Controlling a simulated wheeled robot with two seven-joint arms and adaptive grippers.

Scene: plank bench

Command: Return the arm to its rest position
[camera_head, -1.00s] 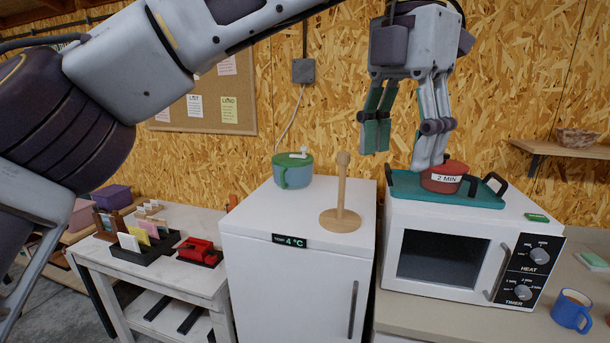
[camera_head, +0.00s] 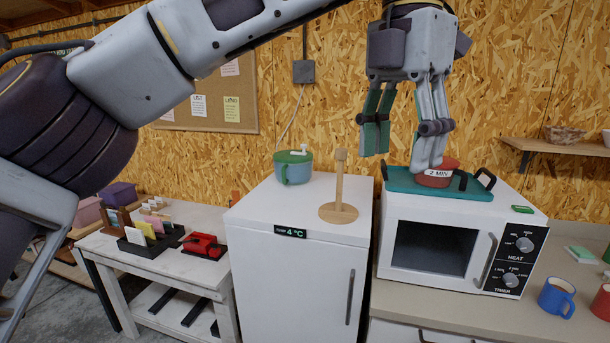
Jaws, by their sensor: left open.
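My left arm comes in from the left and crosses the top of the head view. My left gripper (camera_head: 402,148) hangs down, open, with its fingers apart and nothing between them. My right gripper is not in view.
A side table with card racks stands at left. A blue mug (camera_head: 556,297) sits on the right counter.

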